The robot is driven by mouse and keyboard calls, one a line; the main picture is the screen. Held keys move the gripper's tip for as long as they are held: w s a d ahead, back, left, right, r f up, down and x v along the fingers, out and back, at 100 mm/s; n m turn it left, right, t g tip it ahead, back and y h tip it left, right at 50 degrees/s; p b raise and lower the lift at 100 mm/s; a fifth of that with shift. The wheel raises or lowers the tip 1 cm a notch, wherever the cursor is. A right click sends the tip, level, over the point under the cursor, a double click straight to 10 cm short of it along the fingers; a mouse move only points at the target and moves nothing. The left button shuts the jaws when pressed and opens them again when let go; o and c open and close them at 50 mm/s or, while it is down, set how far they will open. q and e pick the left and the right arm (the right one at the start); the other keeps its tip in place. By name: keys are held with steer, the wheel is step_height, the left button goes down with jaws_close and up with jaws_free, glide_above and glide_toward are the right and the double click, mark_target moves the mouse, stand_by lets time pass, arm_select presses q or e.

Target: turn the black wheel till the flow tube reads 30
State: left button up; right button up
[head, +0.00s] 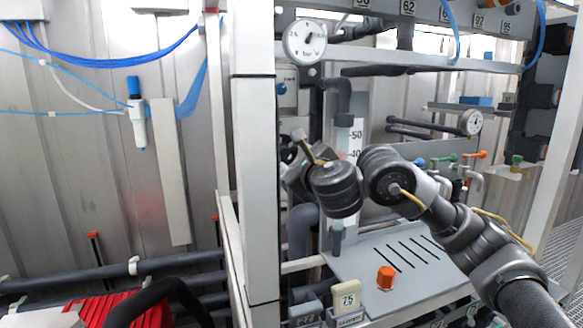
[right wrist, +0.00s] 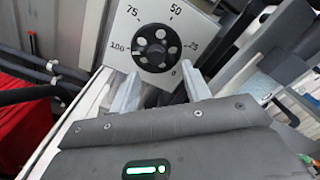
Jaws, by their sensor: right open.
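My left gripper is not in view.
A white post (head: 254,180) stands just left of my right gripper. A round gauge (head: 305,41) hangs above it. A grey panel (head: 430,268) with an orange knob (head: 385,277) lies below my arm. Pipes and coloured valves are at the right.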

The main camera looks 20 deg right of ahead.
mark_target(286, 153)
steer(key=w, duration=0.2)
steer(key=w+a, duration=0.1)
steer(key=w, duration=0.1)
steer(key=shift+f, duration=0.1)
steer(key=shift+w, duration=0.5)
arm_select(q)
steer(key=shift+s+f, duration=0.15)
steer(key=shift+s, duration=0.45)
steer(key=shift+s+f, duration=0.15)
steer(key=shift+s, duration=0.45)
arm_select(e)
steer(key=shift+d, duration=0.1)
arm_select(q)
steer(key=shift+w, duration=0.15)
arm_select(e)
steer(key=shift+w, duration=0.1)
